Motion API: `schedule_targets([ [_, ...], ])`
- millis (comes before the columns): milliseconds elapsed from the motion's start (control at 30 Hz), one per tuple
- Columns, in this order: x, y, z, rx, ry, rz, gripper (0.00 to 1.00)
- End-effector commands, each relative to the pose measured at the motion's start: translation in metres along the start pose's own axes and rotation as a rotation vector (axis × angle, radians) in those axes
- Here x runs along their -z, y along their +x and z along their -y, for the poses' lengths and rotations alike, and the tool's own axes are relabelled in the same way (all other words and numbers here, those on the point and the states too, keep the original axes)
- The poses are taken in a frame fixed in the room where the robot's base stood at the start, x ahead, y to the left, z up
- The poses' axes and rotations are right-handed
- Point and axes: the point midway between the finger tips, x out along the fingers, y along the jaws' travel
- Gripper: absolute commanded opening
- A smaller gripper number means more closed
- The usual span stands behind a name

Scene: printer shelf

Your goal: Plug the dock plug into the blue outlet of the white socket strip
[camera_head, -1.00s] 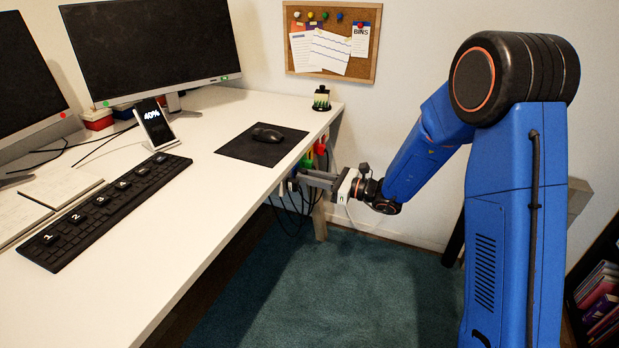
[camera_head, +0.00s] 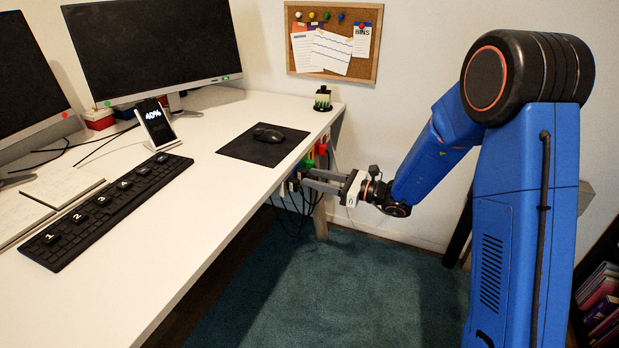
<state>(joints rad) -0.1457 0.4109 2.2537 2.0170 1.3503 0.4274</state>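My gripper (camera_head: 303,181) reaches left to the desk's right edge, just below the tabletop. Its two grey fingers point at a cluster of small coloured pieces and dark cables. Dark and pale small parts show at the fingertips, but I cannot tell whether the fingers are shut on a plug. A green piece (camera_head: 307,163) and a red piece (camera_head: 321,149) show under the desk edge behind the fingers. The white socket strip, its blue outlet and the dock plug cannot be made out; the desk edge and fingers cover that area.
The white desk (camera_head: 215,190) holds a keyboard (camera_head: 105,210), a phone on a stand (camera_head: 155,124), a mouse (camera_head: 268,135) on a black mat and monitors. Black cables (camera_head: 304,200) hang below the desk edge by a leg. The teal carpet (camera_head: 340,285) is clear.

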Motion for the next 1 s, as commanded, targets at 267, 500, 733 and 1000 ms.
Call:
schedule_targets([
  [267,-0.001,-0.054,0.001,0.003,0.000,0.001,0.38],
  [500,0.000,-0.096,0.001,0.003,0.000,0.001,0.38],
  [733,0.000,-0.129,0.001,0.002,-0.001,0.001,0.38],
  [1000,-0.001,-0.146,-0.001,-0.003,-0.004,-0.001,0.38],
])
